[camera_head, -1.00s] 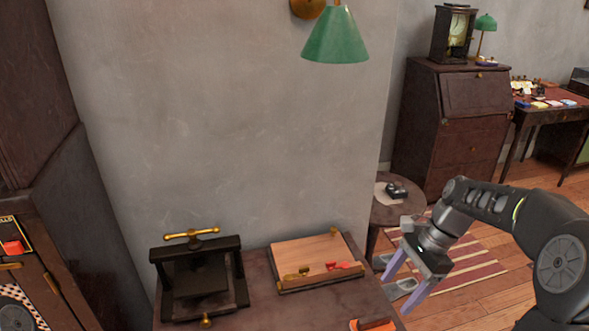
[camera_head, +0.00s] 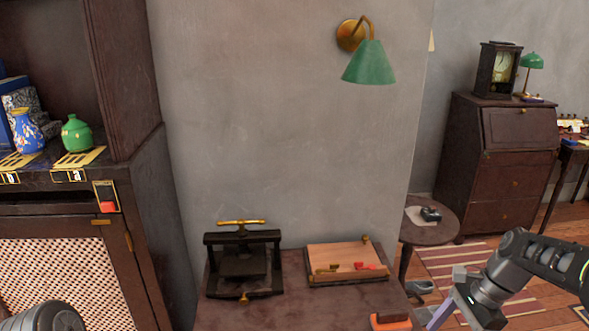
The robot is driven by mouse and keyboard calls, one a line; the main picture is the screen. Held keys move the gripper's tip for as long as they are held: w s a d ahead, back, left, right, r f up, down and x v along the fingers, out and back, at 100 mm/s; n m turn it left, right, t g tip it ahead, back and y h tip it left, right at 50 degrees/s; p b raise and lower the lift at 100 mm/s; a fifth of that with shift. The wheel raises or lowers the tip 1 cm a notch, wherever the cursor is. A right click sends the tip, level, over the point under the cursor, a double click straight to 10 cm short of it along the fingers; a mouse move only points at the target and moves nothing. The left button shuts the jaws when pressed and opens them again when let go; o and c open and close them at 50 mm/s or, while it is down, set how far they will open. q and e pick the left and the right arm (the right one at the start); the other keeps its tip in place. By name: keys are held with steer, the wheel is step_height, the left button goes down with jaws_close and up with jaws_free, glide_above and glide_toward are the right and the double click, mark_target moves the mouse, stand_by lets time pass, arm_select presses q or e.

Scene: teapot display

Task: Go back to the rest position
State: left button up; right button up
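My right gripper (camera_head: 453,316) is low at the right in the head view, beside the right edge of the small dark table. One pale finger shows; the other fingertip is cut off or hidden by the frame's lower edge. I see nothing held in it. A dark rounded part of my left arm (camera_head: 50,318) shows at the bottom left corner. My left gripper is out of view.
The dark table (camera_head: 305,312) holds a black press (camera_head: 243,262), a wooden box (camera_head: 345,260) and an orange item (camera_head: 390,322). A cabinet (camera_head: 80,225) at left carries a green pot (camera_head: 76,134) and a blue vase (camera_head: 27,132). A round side table (camera_head: 425,221) stands behind.

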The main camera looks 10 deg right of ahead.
steer(key=a+f+n, duration=0.4)
steer(key=a+f, duration=0.3)
steer(key=f, duration=0.4)
steer(key=a+f+n, duration=0.4)
steer(key=a+f, duration=0.4)
steer(key=f, duration=0.2)
steer(key=s+a+f+n, duration=0.8)
steer(key=s+a+f, duration=0.2)
steer(key=s+a, duration=0.4)
steer(key=shift+a+t, duration=0.15)
steer(key=shift+t, duration=0.15)
